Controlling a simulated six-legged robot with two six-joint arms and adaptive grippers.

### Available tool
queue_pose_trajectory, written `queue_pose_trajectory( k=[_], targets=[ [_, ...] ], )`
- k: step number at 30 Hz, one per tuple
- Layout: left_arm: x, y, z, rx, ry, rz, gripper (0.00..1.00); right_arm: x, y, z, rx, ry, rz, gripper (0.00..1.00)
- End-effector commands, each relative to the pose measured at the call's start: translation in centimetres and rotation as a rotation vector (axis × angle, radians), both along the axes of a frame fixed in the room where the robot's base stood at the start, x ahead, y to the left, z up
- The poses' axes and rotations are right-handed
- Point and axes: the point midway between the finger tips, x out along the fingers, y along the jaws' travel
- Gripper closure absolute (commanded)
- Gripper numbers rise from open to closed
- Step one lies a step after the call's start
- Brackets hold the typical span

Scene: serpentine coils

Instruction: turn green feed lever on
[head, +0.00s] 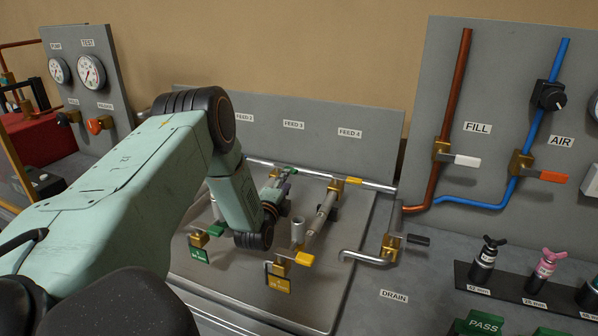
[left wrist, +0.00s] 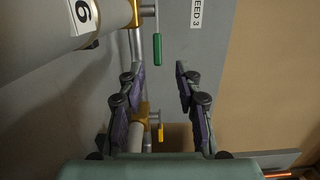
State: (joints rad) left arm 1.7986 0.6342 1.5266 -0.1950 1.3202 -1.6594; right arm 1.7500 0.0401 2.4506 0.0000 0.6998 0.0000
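A green feed lever (left wrist: 157,47) on a brass valve shows in the left wrist view, beside the FEED 3 label. It also shows small in the head view (head: 290,170), at the back pipe. My left gripper (left wrist: 159,77) is open and empty; its purple-padded fingers stand apart. The lever lies beyond the fingertips, in line with the gap, and I see no contact. In the head view my left gripper (head: 281,184) is partly hidden by its wrist. Another green lever (head: 203,237) sits at the front left, above a green tag (head: 199,254). My right gripper is not seen.
A yellow lever (left wrist: 160,133) shows between the finger bases in the wrist view. In the head view, yellow levers stand at the back (head: 353,181) and front (head: 305,259). Pipes cross the grey tray (head: 235,290). A black drain lever (head: 418,239) is to the right.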

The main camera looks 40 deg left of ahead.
Motion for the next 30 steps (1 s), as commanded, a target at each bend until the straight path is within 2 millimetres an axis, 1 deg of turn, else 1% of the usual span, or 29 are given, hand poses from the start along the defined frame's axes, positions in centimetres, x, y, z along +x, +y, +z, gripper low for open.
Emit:
queue_pose_trajectory(
  k=[9,15,21,29,30],
  targets=[
    [3.8,2.1,-0.1,0.003,-0.002,0.001,0.66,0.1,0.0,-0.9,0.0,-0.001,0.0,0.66],
    [5.8,2.8,0.0,0.002,-0.001,-0.002,0.66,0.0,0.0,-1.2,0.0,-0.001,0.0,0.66],
    [6.6,2.9,0.0,0.0,0.0,-0.002,0.66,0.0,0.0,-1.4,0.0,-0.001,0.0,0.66],
    [6.7,2.8,0.0,-0.001,0.0,-0.003,0.66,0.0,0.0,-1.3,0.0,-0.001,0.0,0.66],
    [6.7,2.8,0.0,-0.001,0.0,-0.003,0.69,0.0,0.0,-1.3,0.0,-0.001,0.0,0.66]
  ],
)
